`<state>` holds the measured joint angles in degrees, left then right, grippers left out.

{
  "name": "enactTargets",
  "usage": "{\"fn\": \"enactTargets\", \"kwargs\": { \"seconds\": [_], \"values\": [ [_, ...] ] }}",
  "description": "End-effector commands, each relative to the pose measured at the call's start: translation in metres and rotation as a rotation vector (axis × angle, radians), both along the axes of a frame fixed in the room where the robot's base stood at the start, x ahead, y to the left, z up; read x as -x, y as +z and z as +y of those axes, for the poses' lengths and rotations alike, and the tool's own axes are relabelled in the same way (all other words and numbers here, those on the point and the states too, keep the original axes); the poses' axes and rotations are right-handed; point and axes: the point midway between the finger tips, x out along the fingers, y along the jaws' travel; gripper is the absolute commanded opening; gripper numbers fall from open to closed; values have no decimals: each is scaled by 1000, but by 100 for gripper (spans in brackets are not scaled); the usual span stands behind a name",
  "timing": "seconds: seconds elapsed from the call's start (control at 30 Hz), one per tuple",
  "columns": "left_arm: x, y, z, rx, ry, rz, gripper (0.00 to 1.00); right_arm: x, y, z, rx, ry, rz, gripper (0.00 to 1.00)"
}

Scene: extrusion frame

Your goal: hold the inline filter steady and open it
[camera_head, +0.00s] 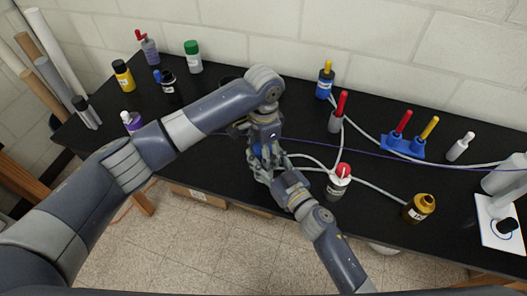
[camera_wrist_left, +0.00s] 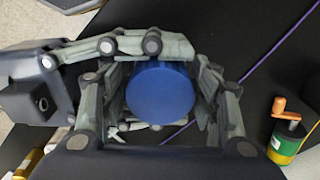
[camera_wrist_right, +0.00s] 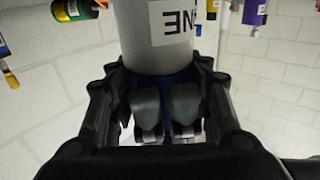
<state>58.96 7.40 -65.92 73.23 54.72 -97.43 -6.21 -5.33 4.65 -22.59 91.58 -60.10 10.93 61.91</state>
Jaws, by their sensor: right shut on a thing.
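The inline filter shows as a pale grey cylinder (camera_wrist_right: 165,35) with a printed label in the right wrist view. Its blue cap (camera_wrist_left: 162,92) shows end-on in the left wrist view. My right gripper (camera_wrist_right: 160,85) is shut on the filter, its fingers either side of the body near the blue part. My left gripper (camera_wrist_left: 162,95) comes from above, its fingers spread on opposite sides of the cap; any slight contact cannot be made out. In the head view the left gripper (camera_head: 262,155) and right gripper (camera_head: 270,176) meet and hide most of the filter.
The black table (camera_head: 220,110) carries several bottles along its back. A red-topped bottle (camera_head: 338,182) stands just right of the grippers, with pale tubing (camera_head: 375,187) around it. A blue holder (camera_head: 403,148) and brown bottle (camera_head: 419,208) stand farther right. A purple cord (camera_head: 450,163) crosses the table.

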Motion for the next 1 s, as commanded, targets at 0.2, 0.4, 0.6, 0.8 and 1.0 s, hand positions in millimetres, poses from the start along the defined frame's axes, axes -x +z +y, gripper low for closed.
{"fn": "enactTargets", "kwargs": {
  "seconds": [0.2,0.4,0.6,0.8,1.0],
  "values": [
    [0,0,0,0,0,0,65,0,1,0,-1,0,-2,0],
    [-1,8,-1,2,0,-2,65,0,1,0,-1,0,-2,0],
    [-1,34,-1,2,0,-2,65,0,1,0,-1,0,-2,0],
    [0,47,0,0,1,-1,63,0,1,0,-1,0,-2,0],
    [-1,75,-1,1,-1,-4,63,0,1,0,-1,0,-2,0]
  ]
}}
